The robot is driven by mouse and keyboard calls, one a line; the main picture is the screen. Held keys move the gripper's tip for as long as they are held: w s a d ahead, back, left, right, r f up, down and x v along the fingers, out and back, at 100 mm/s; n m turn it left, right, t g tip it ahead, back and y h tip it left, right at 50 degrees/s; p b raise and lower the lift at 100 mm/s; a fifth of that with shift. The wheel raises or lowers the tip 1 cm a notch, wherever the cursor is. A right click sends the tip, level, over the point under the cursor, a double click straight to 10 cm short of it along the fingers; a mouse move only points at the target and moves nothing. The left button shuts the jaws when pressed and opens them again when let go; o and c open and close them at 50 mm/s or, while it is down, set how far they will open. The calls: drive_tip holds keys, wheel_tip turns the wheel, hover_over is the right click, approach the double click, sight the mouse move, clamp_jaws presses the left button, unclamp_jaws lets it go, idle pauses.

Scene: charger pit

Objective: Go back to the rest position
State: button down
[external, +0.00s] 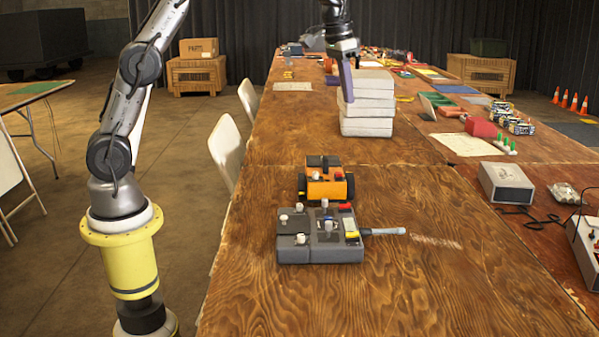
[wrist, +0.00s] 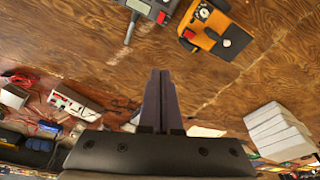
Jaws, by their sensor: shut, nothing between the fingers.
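My gripper (external: 346,82) is raised above the wooden table, in front of the stack of white blocks in the external view. In the wrist view my gripper (wrist: 160,75) has its two fingers together, with nothing between them. A grey charger box (external: 322,252) with knobs and a yellow label sits on the table's near part. A light handle-like piece (external: 385,231) sticks out from its right side. An orange wheeled vehicle (external: 325,187) stands just behind the box. Both also show at the top of the wrist view, the box (wrist: 150,8) cut off by the edge.
A stack of white blocks (external: 367,121) stands behind the vehicle, close to my gripper in the picture. A grey device (external: 507,184) and cables lie at the right. Tools and parts crowd the far right. The near table (external: 400,290) is largely clear.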

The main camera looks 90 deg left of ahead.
drive_tip(key=s+d+r+m+t, duration=0.1)
drive_tip(key=s+d+r, duration=0.4)
drive_tip(key=s+d, duration=0.3)
drive_tip(key=s+d+r+m+t, duration=0.2)
drive_tip(key=s+d+r, duration=0.4)
drive_tip(key=s+d, duration=0.15)
drive_tip(key=s+d+f, duration=0.2)
drive_tip(key=s+f, duration=0.3)
drive_tip(key=s, duration=0.3)
drive_tip(key=s+d+f+m, duration=0.1)
drive_tip(key=s+d+f, duration=0.1)
drive_tip(key=s+f, duration=0.4)
drive_tip(key=s, duration=0.2)
drive_tip(key=shift+s+d+f+h, duration=0.2)
drive_tip(key=shift+s+h, duration=0.1)
drive_tip(key=shift+h, duration=0.1)
